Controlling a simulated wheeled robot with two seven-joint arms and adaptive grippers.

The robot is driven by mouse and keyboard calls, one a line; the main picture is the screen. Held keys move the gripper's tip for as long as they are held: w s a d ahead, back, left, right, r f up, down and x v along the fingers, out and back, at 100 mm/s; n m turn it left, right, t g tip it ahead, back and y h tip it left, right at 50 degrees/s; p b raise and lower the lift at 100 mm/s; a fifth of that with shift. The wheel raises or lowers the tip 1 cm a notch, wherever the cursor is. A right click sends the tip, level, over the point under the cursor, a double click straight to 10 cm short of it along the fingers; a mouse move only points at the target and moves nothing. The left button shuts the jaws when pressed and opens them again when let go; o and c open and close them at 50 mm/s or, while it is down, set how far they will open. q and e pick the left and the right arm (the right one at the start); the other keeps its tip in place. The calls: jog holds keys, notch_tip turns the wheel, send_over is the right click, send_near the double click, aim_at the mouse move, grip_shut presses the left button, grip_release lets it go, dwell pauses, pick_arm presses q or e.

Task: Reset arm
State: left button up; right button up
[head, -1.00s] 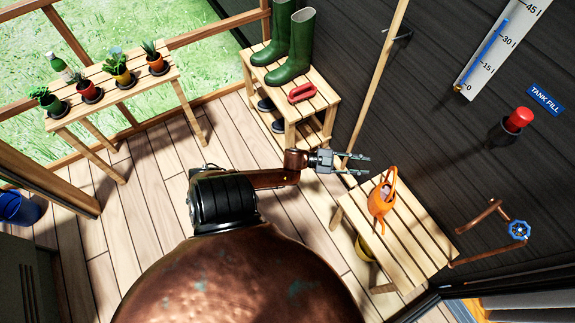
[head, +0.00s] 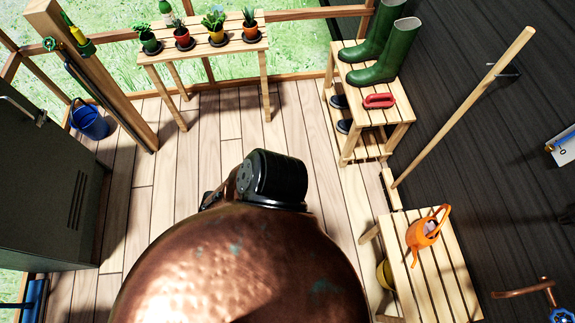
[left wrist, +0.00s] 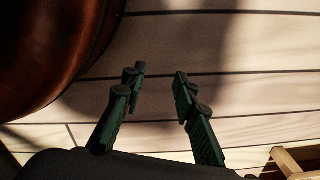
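My left gripper (left wrist: 160,76) shows in the left wrist view with its dark green fingers apart and nothing between them. Planked floor lies beyond the fingers, and my copper body fills the upper left. In the head view neither gripper shows. A black joint of my arm sticks out above my copper body, and the rest of that arm is hidden behind the body. My right gripper is in neither view.
A slatted bench (head: 423,270) with an orange watering can (head: 426,232) stands at right. Green boots (head: 385,60) stand on a shelf (head: 392,113). Potted plants line a table (head: 200,48). A grey cabinet (head: 45,150) stands left. The middle floor (head: 205,140) is clear.

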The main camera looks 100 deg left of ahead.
pick_arm(q)
jog(key=shift+s+d, duration=0.4)
jog(key=shift+s, duration=0.25)
jog(key=shift+a, duration=0.1)
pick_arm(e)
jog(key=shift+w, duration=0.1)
